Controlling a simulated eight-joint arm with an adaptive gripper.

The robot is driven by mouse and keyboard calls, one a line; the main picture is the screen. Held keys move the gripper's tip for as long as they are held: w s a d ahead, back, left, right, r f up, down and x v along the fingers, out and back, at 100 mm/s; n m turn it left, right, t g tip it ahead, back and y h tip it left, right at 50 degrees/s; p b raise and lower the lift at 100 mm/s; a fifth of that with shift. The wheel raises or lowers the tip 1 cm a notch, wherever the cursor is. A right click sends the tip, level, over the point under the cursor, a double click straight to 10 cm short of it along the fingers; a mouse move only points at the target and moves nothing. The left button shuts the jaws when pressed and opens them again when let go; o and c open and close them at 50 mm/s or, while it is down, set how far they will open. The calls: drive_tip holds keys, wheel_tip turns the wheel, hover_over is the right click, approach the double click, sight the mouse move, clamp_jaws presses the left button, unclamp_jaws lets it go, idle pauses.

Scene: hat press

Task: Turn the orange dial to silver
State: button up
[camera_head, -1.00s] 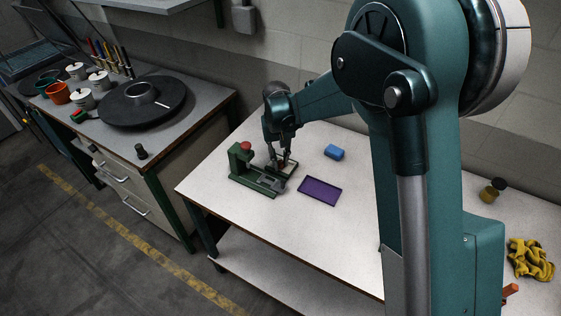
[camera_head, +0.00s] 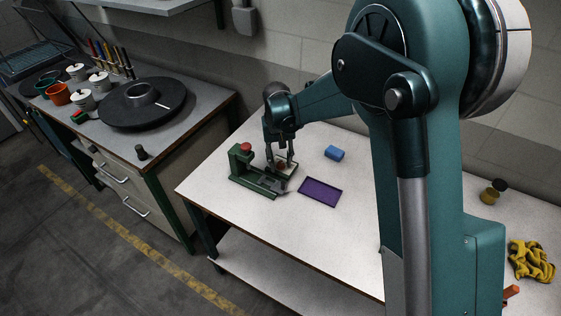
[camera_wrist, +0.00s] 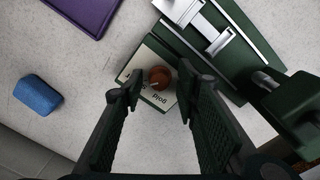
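The orange dial (camera_wrist: 160,77) is a small brownish-orange knob on a plate (camera_wrist: 147,56) with a pale face and dark border, part of the green press (camera_wrist: 230,50). A pale mark on the dial's lower-left side points toward the lower left of the wrist view. One word on the plate reads "gold", upside down; another at the left is partly covered by a finger. My gripper (camera_wrist: 156,92) is open, its fingers on either side of the dial with gaps to both. In the head view my gripper (camera_head: 281,165) is over the press's right end.
A purple tray (camera_head: 320,192) and a blue block (camera_head: 334,153) lie on the white table near the press. The press has a red knob (camera_head: 246,147) on its post. Yellow gloves (camera_head: 530,260) lie at the far right.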

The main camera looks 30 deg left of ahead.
sight(280, 163)
drive_tip(key=shift+r, duration=0.1)
wheel_tip(280, 163, up, 12)
drive_tip(key=shift+s+a, duration=0.15)
drive_tip(key=shift+a, duration=0.05)
idle(0.5)
idle(0.5)
